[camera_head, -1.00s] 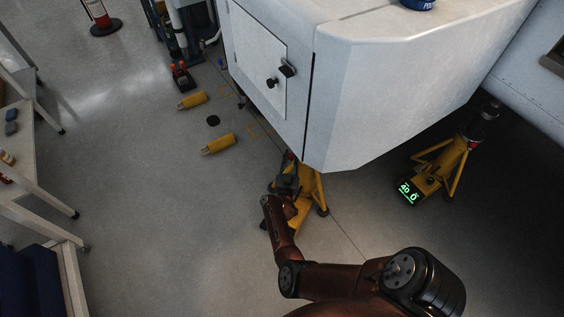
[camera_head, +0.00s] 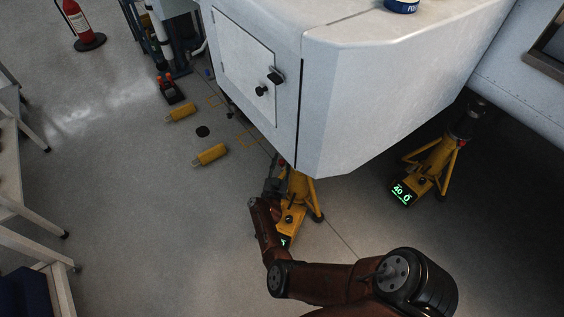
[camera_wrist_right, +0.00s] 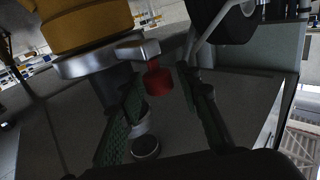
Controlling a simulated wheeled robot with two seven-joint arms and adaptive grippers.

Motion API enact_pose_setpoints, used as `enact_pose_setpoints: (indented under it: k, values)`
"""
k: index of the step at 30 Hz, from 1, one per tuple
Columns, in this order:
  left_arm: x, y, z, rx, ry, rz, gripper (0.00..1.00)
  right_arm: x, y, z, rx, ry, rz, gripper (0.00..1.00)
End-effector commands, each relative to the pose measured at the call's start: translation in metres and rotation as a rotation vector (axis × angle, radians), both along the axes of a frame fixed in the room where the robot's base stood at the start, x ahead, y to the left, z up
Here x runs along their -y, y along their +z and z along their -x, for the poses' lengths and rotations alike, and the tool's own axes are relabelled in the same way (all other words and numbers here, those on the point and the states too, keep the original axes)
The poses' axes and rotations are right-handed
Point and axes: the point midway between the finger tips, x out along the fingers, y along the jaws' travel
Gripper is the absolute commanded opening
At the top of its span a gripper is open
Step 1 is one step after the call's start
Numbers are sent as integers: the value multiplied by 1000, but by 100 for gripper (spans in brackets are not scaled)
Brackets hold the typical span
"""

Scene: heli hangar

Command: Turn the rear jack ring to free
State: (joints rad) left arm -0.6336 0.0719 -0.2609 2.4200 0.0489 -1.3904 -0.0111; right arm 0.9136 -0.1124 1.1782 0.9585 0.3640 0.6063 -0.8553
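The near yellow jack (camera_head: 299,190) stands under the white hull's corner. Its upper part shows in the right wrist view as a yellow body (camera_wrist_right: 88,22) with a silver ring (camera_wrist_right: 90,64) below it. A tab on the ring carries a red knob (camera_wrist_right: 158,80). My right gripper (camera_head: 274,178) is at the jack's upper left side. In the right wrist view its two green-padded fingers (camera_wrist_right: 160,84) are apart, with the red knob between their tips. Contact with the knob cannot be told. My left gripper is out of view.
A second yellow jack (camera_head: 432,165) with a lit display stands to the right under the hull (camera_head: 395,85). Two yellow cylinders (camera_head: 210,154) lie on the floor at left. White benches (camera_head: 20,190) line the left edge.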

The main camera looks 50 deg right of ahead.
Motion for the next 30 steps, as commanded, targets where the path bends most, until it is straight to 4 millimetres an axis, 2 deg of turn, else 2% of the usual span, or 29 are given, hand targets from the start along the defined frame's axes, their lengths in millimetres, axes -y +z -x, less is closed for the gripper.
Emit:
enact_pose_setpoints:
  k: [11, 24, 30]
  values:
    - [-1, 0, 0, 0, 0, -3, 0, -4, -3, 1, -2, 2, -4, 39]
    - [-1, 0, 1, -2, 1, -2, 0, -58, -3, 31, -2, 1, -4, 39]
    - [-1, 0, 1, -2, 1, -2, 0, -67, -2, 36, -2, 0, -1, 39]
